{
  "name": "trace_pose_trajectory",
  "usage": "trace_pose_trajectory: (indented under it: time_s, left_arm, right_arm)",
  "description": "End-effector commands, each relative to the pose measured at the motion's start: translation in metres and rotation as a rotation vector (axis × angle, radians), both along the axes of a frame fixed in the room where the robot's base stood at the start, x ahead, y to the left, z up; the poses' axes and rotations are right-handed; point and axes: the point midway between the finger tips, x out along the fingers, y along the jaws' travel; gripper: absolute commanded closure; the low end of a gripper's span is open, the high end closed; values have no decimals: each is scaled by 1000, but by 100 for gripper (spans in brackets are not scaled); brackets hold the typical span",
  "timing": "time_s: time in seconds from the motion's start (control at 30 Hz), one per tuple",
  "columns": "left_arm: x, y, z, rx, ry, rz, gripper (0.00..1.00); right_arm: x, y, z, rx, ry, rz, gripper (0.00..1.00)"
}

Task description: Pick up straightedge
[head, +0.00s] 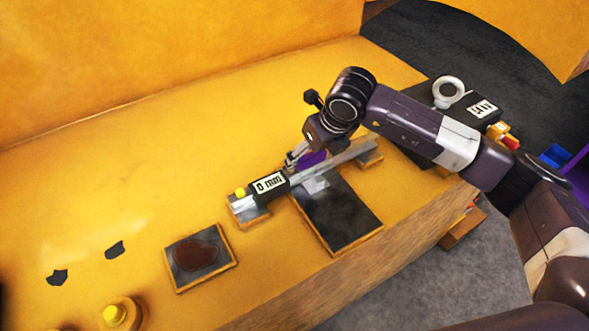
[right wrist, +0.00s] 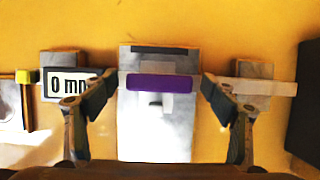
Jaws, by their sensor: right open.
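The straightedge (head: 345,156) is a long silver bar lying across small blocks near its two ends, above a dark rectangular plate (head: 343,218). It carries a black "0 mm" label block (head: 268,186) and a purple middle section (head: 311,159). In the right wrist view the purple section (right wrist: 160,83) shows between the fingers of my right gripper (right wrist: 159,96). My left gripper is not in view.
A framed plate with a brown oval (head: 197,254) lies left of the bar. A black labelled weight with a ring (head: 474,109) stands at the right. A yellow knob (head: 117,314) stands at the front left. The yellow surface behind the bar is clear.

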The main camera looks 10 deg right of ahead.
Motion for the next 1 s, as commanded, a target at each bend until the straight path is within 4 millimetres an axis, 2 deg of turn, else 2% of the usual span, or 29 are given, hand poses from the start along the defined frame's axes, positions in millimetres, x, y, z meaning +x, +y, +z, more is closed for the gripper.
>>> trace_pose_trajectory:
  time_s: [0.03,0.1,0.27,0.57,0.83,1.0]
  left_arm:
    - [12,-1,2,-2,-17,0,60]
    - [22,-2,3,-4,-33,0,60]
    - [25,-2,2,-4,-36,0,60]
    - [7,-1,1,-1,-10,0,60]
    - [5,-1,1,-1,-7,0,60]
    - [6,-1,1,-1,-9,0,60]
  right_arm:
    - [1,1,-1,0,0,1,22]
    - [1,1,-3,0,-1,1,22]
    - [1,1,-3,0,-1,0,24]
    - [1,0,-2,1,-2,0,57]
    - [1,0,-2,0,-2,0,87]
    - [2,1,0,2,-6,0,88]
